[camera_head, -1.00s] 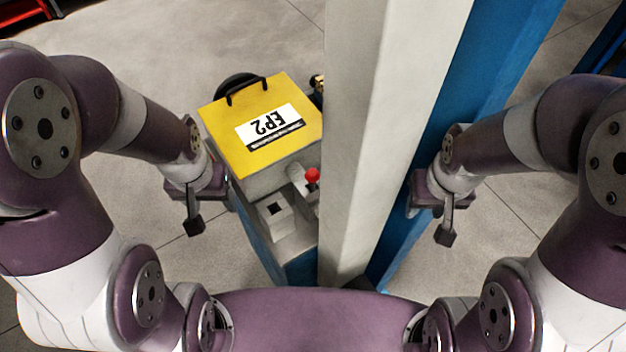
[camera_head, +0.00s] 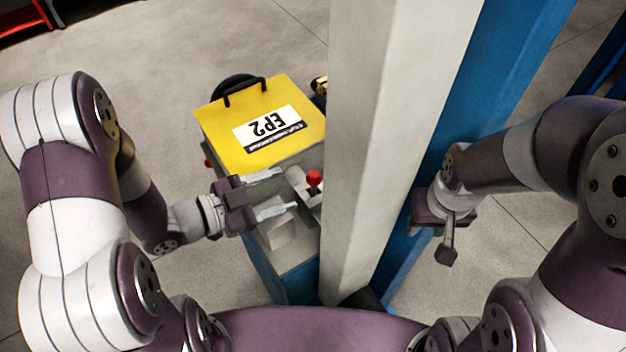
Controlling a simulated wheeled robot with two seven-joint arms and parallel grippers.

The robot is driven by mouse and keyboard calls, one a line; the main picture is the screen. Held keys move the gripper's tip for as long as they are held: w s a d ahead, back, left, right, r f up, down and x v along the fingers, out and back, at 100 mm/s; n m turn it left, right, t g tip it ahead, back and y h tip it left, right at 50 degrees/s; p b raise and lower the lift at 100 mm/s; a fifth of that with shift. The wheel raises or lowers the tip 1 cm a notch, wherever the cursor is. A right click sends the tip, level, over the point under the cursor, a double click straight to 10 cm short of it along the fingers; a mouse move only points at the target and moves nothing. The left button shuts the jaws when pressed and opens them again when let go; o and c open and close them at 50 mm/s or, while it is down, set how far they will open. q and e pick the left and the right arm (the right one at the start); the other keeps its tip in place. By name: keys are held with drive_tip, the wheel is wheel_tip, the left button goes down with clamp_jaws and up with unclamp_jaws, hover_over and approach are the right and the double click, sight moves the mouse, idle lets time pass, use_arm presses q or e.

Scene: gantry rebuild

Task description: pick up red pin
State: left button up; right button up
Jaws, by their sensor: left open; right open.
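The red pin (camera_head: 314,178) has a round red head and stands at the right side of a grey fixture, close to the pale column. My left gripper (camera_head: 284,192) is open, its two fingers pointing right toward the red pin. The pin is just beyond the fingertips and looks apart from them. My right gripper (camera_head: 447,250) is right of the column, away from the pin, with its fingers pointing down. The gap between its fingers is hard to see.
A yellow box top labelled EP2 (camera_head: 250,155) with a black handle lies behind the pin. The tall pale column (camera_head: 375,150) with a blue beam (camera_head: 500,70) stands between my two grippers. A grey block with a socket (camera_head: 285,238) sits below the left gripper.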

sight(308, 180)
use_arm(q)
drive_tip(key=p+x, duration=0.1)
drive_tip(key=x, duration=0.6)
drive_tip(key=shift+w+d+r, duration=0.1)
drive_tip(key=c, duration=1.1)
